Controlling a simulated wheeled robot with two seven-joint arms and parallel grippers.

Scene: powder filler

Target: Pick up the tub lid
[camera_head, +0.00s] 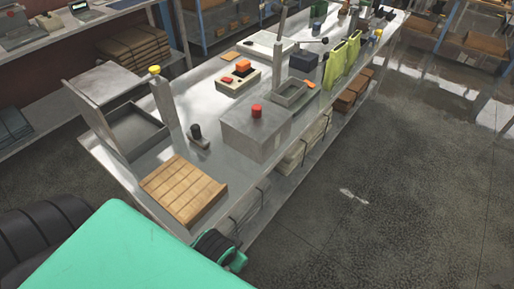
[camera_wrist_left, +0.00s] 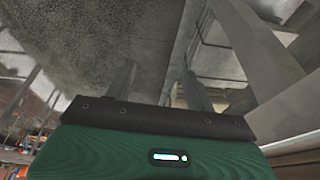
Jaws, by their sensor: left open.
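I cannot make out a tub or a tub lid for certain in either view. My left gripper (camera_wrist_left: 160,82) shows in the left wrist view with its two dark fingers apart. Nothing is visible between the fingers. Grey surfaces and metal beams lie beyond them, and I cannot tell how far off they are.
A long metal bench (camera_head: 230,190) runs away to the upper right. It bears a slatted wooden board (camera_head: 183,188), a grey box (camera_head: 255,130) with a red knob, an open-fronted metal bin (camera_head: 137,130) and green bags (camera_head: 342,62). Open floor (camera_head: 400,190) lies right of the bench.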

